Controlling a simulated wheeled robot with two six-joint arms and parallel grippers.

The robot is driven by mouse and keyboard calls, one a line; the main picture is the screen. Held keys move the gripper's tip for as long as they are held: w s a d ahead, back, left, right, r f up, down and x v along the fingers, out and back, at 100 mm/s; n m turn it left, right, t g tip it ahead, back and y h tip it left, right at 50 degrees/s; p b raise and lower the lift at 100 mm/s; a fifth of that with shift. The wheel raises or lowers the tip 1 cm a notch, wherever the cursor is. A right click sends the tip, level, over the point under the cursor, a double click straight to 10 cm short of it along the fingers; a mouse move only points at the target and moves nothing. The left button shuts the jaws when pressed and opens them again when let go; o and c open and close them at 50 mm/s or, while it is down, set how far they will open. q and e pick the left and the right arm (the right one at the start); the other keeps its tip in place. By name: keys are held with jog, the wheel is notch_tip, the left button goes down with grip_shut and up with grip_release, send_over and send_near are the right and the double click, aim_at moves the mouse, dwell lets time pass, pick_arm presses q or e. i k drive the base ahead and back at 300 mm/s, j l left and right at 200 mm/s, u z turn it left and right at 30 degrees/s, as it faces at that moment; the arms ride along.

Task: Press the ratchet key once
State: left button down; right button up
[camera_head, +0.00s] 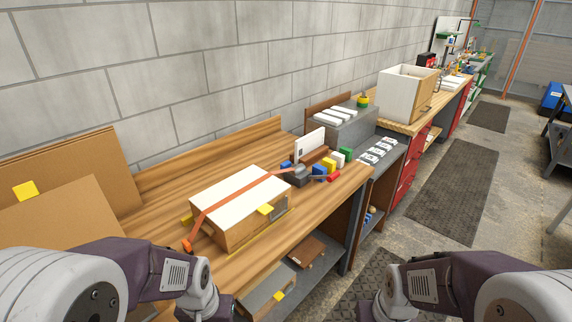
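A white-topped cardboard box (240,200) lies on the wooden bench with an orange strap (228,199) across its top. The strap runs to a small dark grey device (298,177) at the box's far right corner, which looks like the ratchet. Its key is too small to tell apart from the parts around it. My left arm comes in at the bottom left and my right arm at the bottom right. Both end low in the picture, in front of the bench and well apart from the box. The fingers of both grippers are out of the picture.
Blue (319,170), yellow, white, green and red small pieces sit right of the dark device. A white card (310,145) stands behind it. Cardboard sheets (60,180) lean at the left. The wooden bench (165,183) is bare behind the box. Shelves lie below.

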aim_at(285, 164)
jog(key=i+l+u, duration=0.25)
jog(key=i+l, duration=0.2)
jog(key=i+l+u, duration=0.25)
jog(key=i+l, duration=0.15)
jog(key=l, duration=0.2)
